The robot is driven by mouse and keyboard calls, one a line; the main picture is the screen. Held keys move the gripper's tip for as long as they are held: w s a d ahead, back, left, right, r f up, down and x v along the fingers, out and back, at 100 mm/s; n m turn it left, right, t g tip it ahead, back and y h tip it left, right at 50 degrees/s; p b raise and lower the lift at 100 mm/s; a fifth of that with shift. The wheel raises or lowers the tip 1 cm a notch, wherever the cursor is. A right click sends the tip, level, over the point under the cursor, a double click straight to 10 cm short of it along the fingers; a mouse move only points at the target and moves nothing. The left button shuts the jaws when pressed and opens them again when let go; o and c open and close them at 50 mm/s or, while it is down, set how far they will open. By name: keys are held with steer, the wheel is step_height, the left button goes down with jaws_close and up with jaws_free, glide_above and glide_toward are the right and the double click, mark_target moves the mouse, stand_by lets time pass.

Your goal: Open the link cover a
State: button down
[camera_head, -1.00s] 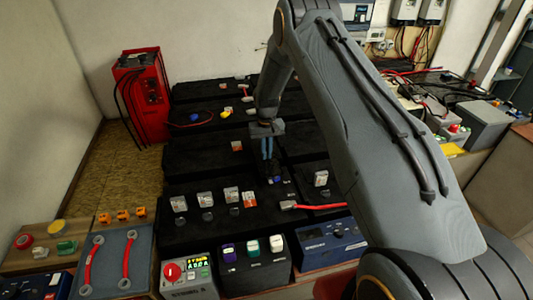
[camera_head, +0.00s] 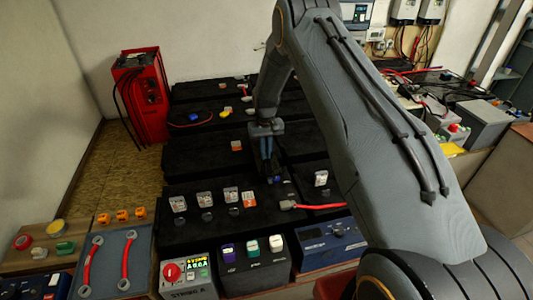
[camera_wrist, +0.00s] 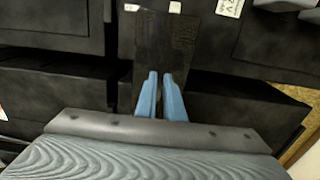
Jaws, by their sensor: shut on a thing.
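My gripper (camera_head: 267,172) points down at the middle of the black battery rows in the head view. In the wrist view its two blue fingers (camera_wrist: 160,92) are close together at a dark, textured upright panel (camera_wrist: 165,42), which looks like link cover a. The fingers are shut on its near edge; the exact contact is hard to see. No label on the panel can be read. My arm hides part of the rows to the right.
Several black battery blocks (camera_head: 195,152) with small switches and tags surround the gripper. A red cable (camera_head: 320,206) lies to its front right. A red charger (camera_head: 140,95) stands at the back left. Control boxes (camera_head: 255,267) line the front edge.

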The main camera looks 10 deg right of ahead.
steer(key=a+b, duration=0.4)
steer(key=a, duration=0.6)
steer(key=shift+a, duration=0.2)
steer(key=c, duration=1.9)
jaws_free()
steer(key=shift+o, duration=0.2)
step_height(320, 180, up, 8)
steer(key=b, duration=0.2)
steer(key=shift+f, duration=0.1)
